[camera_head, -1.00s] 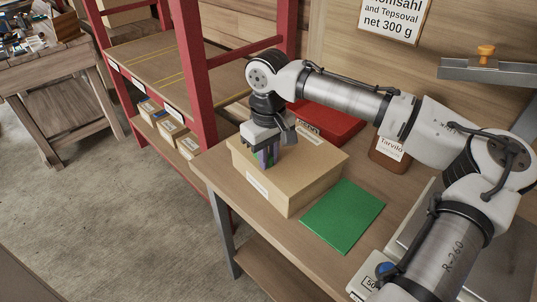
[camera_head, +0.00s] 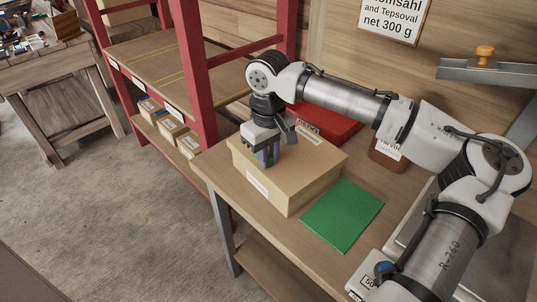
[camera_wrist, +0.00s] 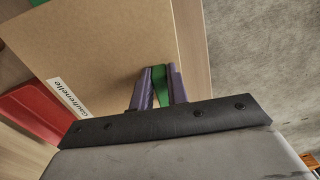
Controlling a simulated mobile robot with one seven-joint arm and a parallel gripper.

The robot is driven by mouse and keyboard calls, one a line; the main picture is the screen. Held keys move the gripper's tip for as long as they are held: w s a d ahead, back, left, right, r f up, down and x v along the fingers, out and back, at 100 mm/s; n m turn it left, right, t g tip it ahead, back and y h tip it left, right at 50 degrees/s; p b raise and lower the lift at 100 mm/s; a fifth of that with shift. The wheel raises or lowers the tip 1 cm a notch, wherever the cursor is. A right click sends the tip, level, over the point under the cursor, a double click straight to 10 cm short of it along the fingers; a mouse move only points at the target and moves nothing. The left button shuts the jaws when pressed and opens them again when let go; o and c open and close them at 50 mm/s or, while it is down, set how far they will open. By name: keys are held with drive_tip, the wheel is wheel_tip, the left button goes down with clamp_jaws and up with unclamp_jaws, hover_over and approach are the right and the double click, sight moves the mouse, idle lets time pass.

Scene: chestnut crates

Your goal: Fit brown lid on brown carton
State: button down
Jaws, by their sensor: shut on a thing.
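The brown carton (camera_head: 312,190) stands on the bench, with a white label on its left side. A flat brown lid (camera_head: 306,155) covers its top and carries a small white label. I cannot make out a gap between lid and carton. In the wrist view the lid (camera_wrist: 100,50) fills the upper left, its label partly readable. My gripper (camera_head: 266,158) points down at the lid's left part. Its purple fingers (camera_wrist: 160,88) are shut on a green piece (camera_wrist: 160,84), seemingly the lid's grip. Where that piece joins the lid is hidden.
A green mat (camera_head: 343,216) lies in front of the carton. A red case (camera_head: 327,124) and a brown labelled bottle (camera_head: 386,158) stand behind it. A red-framed shelf (camera_head: 195,80) with small boxes rises at the left. The floor left of the bench is clear.

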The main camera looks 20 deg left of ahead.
drive_tip(key=shift+f, duration=1.5)
idle(0.7)
drive_tip(key=c, duration=1.3)
unclamp_jaws()
